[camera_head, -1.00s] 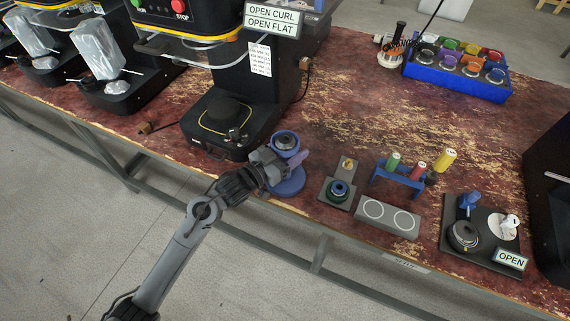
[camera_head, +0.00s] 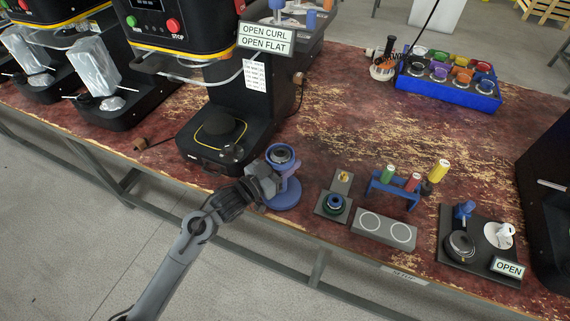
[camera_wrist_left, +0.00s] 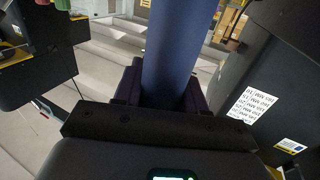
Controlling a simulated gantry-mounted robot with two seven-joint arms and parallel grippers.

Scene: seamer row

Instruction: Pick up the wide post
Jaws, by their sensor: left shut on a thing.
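The wide post (camera_head: 293,176) is a blue upright column with a round blue base and a cup-like top holding a dark, metallic round piece. It stands near the table's front edge in the head view. My left gripper (camera_head: 277,184) comes in from the left and is shut on the column between base and cup. In the left wrist view the blue column (camera_wrist_left: 172,50) stands between the dark purple fingers (camera_wrist_left: 160,88) and runs up out of the picture. The base appears to rest on the table. My right gripper is not in view.
A black machine (camera_head: 217,140) stands just behind left of the post. To the right are a small grey fixture (camera_head: 331,205), a grey block with two circles (camera_head: 384,228), a blue rack (camera_head: 394,187) and a black plate (camera_head: 478,240). A blue bin (camera_head: 450,91) is farther back.

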